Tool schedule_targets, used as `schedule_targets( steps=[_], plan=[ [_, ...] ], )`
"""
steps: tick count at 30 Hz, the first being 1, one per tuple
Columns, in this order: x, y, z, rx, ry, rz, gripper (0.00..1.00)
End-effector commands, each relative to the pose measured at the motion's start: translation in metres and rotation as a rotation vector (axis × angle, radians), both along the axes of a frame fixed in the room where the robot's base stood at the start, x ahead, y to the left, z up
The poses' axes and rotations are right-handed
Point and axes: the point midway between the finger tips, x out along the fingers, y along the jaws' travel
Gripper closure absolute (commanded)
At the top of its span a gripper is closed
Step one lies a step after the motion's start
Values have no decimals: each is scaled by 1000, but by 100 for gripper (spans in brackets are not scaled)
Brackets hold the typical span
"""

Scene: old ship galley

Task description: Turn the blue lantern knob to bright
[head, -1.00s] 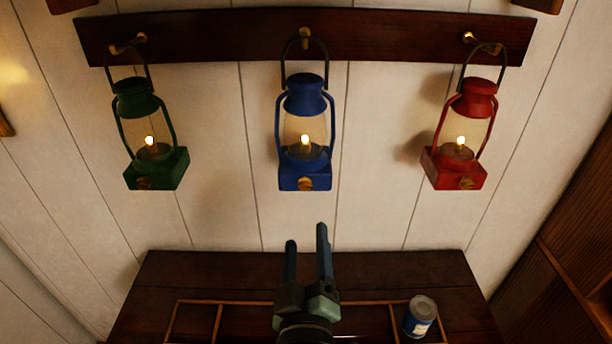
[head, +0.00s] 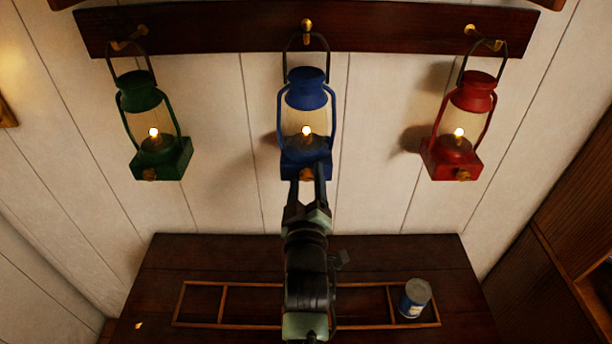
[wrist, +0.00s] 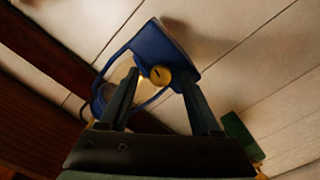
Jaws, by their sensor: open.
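The blue lantern (head: 307,96) hangs by its bail from the middle peg, with a small flame lit inside. My gripper (head: 307,180) is raised in front of its base, fingers open and pointing at it. The round brass knob (wrist: 161,75) on the lantern's base shows in the wrist view between the two fingertips (wrist: 158,78), with a dark mark on its face. The fingers do not look closed on it; whether a tip touches it I cannot tell. In the head view the fingers partly cover the knob and the lower base.
A green lantern (head: 160,157) hangs to the left and a red lantern (head: 455,157) to the right, both lit, on the dark peg board (head: 220,30). Below is a wooden table (head: 210,262) with a divided frame and a can (head: 415,298). The wall between the lanterns is clear.

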Motion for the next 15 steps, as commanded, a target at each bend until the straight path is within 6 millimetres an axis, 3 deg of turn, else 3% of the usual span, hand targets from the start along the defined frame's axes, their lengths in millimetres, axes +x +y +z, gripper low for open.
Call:
schedule_targets(
  steps=[11,15],
  plan=[
    [5,0,0,0,0,0,36],
    [5,0,0,0,0,0,57]
  ],
)
